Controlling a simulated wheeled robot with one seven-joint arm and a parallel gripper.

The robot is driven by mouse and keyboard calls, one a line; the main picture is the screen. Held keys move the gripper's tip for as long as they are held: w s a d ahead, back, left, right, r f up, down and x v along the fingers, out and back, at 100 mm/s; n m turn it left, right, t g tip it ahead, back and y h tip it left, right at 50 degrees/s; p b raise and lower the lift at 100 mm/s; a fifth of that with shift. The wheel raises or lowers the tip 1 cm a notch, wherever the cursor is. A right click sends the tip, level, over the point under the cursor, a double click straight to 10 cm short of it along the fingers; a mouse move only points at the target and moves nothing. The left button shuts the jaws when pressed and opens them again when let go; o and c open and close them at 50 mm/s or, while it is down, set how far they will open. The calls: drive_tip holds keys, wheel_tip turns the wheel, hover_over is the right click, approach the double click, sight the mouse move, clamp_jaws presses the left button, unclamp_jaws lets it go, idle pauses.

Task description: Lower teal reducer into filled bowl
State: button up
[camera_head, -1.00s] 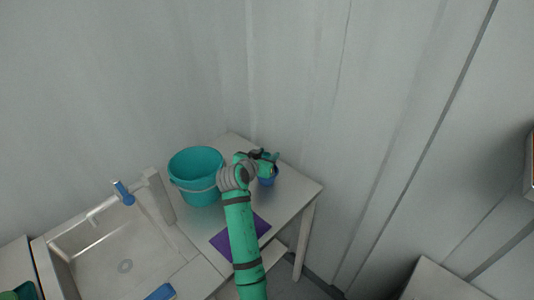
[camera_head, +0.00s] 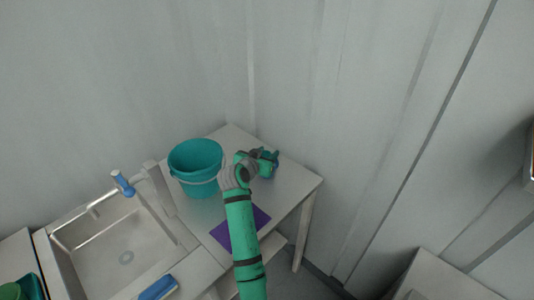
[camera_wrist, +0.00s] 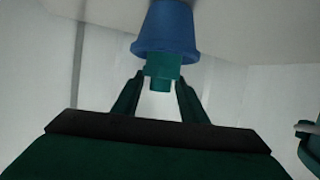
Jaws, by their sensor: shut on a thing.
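My gripper (camera_wrist: 160,84) is shut on a small teal piece, the reducer (camera_wrist: 162,68), in the wrist view. The reducer is at the wide rim of a blue vessel (camera_wrist: 166,30), and its far end is hidden there. I cannot tell how deep it reaches inside or whether it touches. In the head view my gripper (camera_head: 265,161) is over the right rear of the small table and covers most of the blue vessel. No contents of the blue vessel show.
A teal bucket (camera_head: 196,168) with a handle stands left of my arm on the table (camera_head: 295,186). A purple mat (camera_head: 262,217) lies in front. A sink (camera_head: 112,250) with a blue-handled tap (camera_head: 122,184) is at left. Walls close off the back and right.

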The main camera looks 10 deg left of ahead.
drive_tip(key=shift+f, duration=0.75)
idle(0.7)
drive_tip(key=o, duration=1.1)
drive_tip(key=v, duration=1.1)
drive_tip(key=shift+f, duration=0.1)
